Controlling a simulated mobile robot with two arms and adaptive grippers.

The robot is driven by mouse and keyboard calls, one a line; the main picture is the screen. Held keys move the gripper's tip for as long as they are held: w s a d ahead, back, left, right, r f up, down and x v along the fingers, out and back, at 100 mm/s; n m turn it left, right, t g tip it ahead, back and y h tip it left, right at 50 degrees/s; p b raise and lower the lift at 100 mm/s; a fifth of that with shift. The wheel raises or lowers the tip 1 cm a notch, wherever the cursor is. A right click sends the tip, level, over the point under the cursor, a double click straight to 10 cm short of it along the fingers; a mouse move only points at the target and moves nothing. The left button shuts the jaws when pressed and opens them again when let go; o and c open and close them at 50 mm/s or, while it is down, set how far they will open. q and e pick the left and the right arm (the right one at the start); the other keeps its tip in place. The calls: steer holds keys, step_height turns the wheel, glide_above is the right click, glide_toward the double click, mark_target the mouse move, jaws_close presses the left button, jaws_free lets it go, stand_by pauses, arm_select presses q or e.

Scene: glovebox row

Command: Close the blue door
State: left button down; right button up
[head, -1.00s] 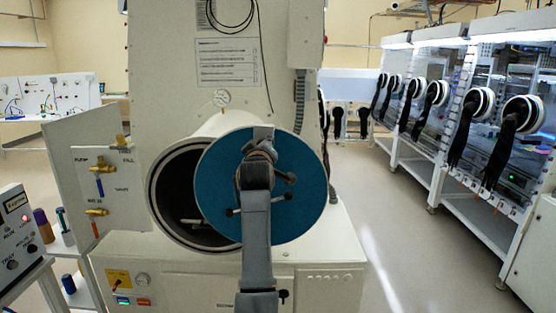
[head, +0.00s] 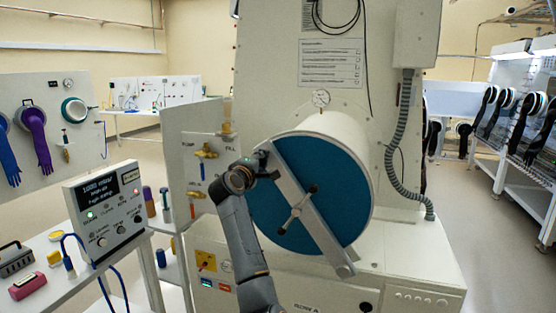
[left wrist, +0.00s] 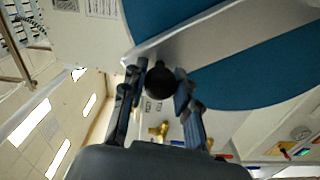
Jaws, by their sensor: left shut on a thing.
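The blue door (head: 345,170) lies over the round front of the white chamber (head: 350,127) in the head view, and no dark opening shows. I cannot tell if it is fully seated. A grey bar (head: 320,232) crosses it diagonally, with a T-shaped handle (head: 297,207) at its middle. My left gripper (head: 266,166) is at the bar's upper left end. In the left wrist view, its fingers (left wrist: 160,84) are shut on a black ball knob (left wrist: 161,78) beside the blue door (left wrist: 240,82). My right gripper is out of view.
A side panel with brass valves (head: 206,152) stands just left of the door. A control box with a display (head: 112,212) sits on a bench at the left. A grey hose (head: 393,160) runs down the right of the chamber. Open floor lies at the right.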

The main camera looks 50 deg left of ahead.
arm_select(q)
steer(key=shift+s+a+f, duration=0.2)
steer(key=shift+a+f, duration=0.05)
steer(key=shift+a, duration=0.1)
steer(key=shift+f, duration=0.2)
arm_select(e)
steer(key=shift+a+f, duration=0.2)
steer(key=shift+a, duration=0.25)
arm_select(q)
steer(key=c, duration=1)
jaws_free()
steer(key=shift+s, duration=0.1)
steer(key=shift+s+a+f, duration=0.1)
steer(key=shift+a, duration=0.2)
steer(key=shift+d, duration=0.15)
steer(key=shift+s+d, duration=0.15)
steer(key=shift+d, duration=0.05)
steer(key=v, duration=1.1)
steer(key=shift+s+a, duration=0.15)
steer(key=shift+s, duration=0.15)
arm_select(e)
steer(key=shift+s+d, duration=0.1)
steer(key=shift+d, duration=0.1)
